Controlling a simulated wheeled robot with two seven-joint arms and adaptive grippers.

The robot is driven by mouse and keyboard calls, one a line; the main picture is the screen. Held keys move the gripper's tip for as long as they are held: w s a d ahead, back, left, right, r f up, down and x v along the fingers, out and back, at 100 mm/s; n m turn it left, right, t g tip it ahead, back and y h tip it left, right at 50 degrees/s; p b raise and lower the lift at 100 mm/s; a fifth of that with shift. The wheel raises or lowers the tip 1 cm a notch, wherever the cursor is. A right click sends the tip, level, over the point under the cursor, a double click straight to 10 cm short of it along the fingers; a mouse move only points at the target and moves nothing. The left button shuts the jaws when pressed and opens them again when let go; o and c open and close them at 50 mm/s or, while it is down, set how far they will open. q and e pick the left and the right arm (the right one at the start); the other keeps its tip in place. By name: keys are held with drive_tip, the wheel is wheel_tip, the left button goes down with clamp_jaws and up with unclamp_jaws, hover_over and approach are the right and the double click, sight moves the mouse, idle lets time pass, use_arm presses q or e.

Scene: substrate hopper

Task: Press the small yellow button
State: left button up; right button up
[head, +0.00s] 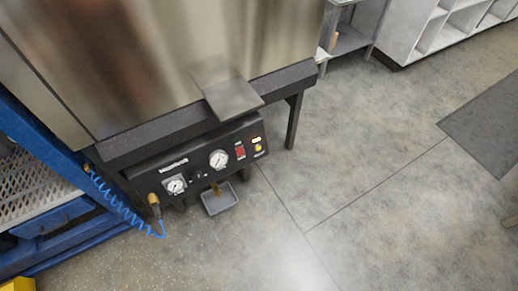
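The small yellow button (258,148) is on the right end of the black control panel (205,177), low on the front of the steel hopper (160,60). A small bright yellow-white light or label (256,139) is just above it. A red switch (240,152) is to its left. Whether the button is pressed in is too small to tell. Neither of my grippers is in view, and nothing covers the button.
A coiled blue hose (125,207) hangs at left beside a blue frame (60,165). The floor (340,200) in front is mostly clear.

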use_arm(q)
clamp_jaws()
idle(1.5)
